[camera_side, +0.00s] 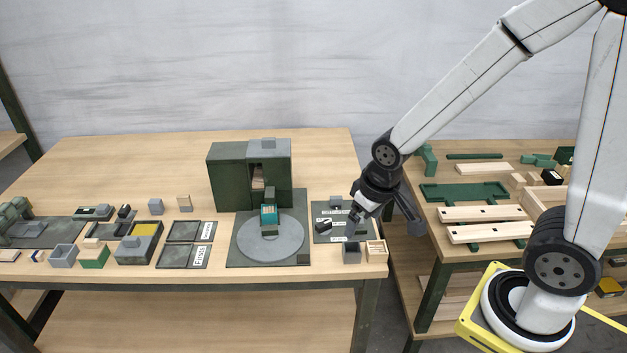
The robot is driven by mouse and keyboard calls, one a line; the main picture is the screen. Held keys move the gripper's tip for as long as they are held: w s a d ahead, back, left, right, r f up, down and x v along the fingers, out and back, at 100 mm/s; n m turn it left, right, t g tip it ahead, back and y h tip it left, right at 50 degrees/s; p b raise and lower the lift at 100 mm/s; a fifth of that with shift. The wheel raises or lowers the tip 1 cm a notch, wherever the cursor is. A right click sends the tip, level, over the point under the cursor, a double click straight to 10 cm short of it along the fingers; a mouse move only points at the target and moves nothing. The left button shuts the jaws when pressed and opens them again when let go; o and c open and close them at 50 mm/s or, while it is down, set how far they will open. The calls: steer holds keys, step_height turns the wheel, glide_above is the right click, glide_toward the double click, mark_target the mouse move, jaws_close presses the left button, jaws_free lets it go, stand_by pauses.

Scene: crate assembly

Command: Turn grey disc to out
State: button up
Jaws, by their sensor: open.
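The grey disc (270,240) lies flat on a dark green base plate (240,259) on the wooden table. A small teal block (268,214) stands on the disc toward its back edge, in front of the green housing. My gripper (340,223) is to the right of the disc, above a dark labelled plate (322,238). It is open and apart from the disc. Whether anything sits between its fingertips is too small to tell.
A tall green housing (229,176) with an opening stands behind the disc. Small grey (351,252) and wooden (377,250) boxes stand at the front right. Labelled trays (184,257) and several small parts lie to the left. A second table (463,199) holds wooden pieces.

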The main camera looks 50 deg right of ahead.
steer(key=w+a+f+m+h, duration=0.1)
steer(key=w+f+m, duration=0.2)
steer(key=w, duration=1)
steer(key=m+h, duration=0.2)
steer(key=m, duration=0.3)
glide_toward(270, 228)
steer(key=shift+d+f+t, duration=0.25)
steer(key=shift+f+t, duration=0.15)
steer(key=shift+f, duration=0.3)
steer(key=shift+f, duration=0.1)
steer(key=shift+n, duration=0.3)
steer(key=shift+x, duration=3.8)
steer(key=shift+c, duration=0.2)
jaws_close()
